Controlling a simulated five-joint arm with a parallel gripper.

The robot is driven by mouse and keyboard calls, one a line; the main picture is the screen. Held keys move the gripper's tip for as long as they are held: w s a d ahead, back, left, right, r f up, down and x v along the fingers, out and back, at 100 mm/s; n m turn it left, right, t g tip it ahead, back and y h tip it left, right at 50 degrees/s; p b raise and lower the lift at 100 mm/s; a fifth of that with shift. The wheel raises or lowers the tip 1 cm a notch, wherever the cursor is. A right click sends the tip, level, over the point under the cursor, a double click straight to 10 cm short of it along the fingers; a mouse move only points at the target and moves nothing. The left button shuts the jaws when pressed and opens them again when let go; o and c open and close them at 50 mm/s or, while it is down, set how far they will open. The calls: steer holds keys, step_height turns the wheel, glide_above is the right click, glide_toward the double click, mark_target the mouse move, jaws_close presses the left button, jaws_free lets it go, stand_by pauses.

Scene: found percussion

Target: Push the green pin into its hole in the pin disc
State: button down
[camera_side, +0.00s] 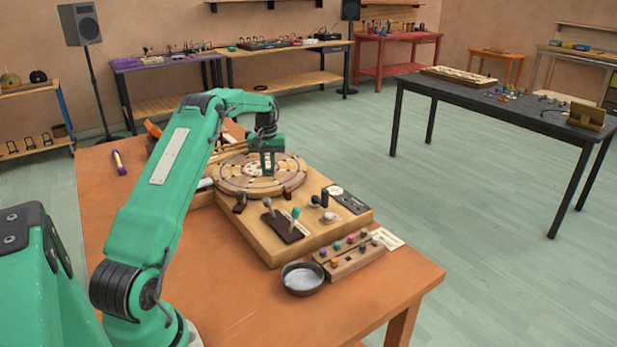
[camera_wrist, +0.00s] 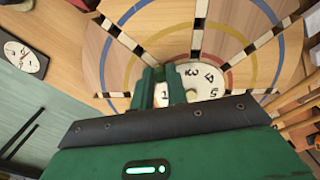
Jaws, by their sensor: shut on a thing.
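The pin disc (camera_side: 235,184) is a round wooden plate with coloured rings and black-and-white spokes, lying on a wooden block. It fills much of the wrist view (camera_wrist: 155,35), with a numbered white centre dial (camera_wrist: 208,80). My gripper (camera_side: 267,168) points down over the disc near its centre. In the wrist view my gripper (camera_wrist: 163,88) is shut, its green fingers at the left edge of the dial. What it holds, taken to be the green pin, is mostly hidden and blends with the green fingers. The hole under it is hidden too.
On the block's front stand small levers (camera_side: 295,214) and a dark panel (camera_side: 348,200). A wooden rack of coloured pegs (camera_side: 350,259) and a dark metal bowl (camera_side: 302,279) lie in front. The orange table's (camera_side: 250,320) near part is bare.

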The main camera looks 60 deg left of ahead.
steer(key=c, duration=1.3)
jaws_free()
steer(key=shift+r, duration=0.1)
